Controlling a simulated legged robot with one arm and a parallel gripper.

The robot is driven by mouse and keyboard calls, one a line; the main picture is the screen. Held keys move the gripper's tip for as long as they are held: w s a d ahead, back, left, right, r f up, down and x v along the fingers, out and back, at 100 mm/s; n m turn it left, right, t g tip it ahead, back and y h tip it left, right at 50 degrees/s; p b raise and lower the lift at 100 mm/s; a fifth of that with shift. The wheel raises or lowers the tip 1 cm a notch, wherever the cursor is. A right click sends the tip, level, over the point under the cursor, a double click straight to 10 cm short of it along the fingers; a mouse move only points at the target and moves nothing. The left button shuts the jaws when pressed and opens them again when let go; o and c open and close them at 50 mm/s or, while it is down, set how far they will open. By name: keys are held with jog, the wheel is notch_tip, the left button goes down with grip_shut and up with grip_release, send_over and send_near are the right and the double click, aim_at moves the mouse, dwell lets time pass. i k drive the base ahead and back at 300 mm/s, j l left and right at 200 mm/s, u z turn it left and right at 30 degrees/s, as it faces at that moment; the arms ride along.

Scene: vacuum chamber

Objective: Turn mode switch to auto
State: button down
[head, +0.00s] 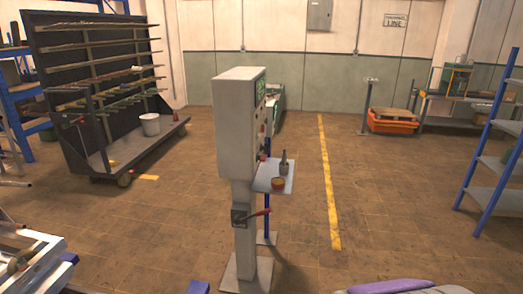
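A grey control cabinet (236,125) stands on a post in the middle of the head view. Its front panel faces right and shows only at a steep angle. The panel has a green screen (260,90) with small knobs or buttons (262,128) below it. I cannot tell which of these is the mode switch, or its setting. A lever with a red handle (259,213) sits lower, on the post's side.
A small shelf (262,184) juts right from the post, with a dark bottle (284,163) and a round reddish container (278,183) on it. A black rack (95,90) stands left, blue shelving (497,170) right. Floor around a yellow line (328,185) is clear.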

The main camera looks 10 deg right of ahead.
aim_at(266, 148)
jog(key=i+l+u, duration=0.1)
jog(key=i+l, duration=1.5)
jog(key=i+l+u, duration=0.15)
jog(key=i+l, duration=0.65)
jog(key=l, duration=0.2)
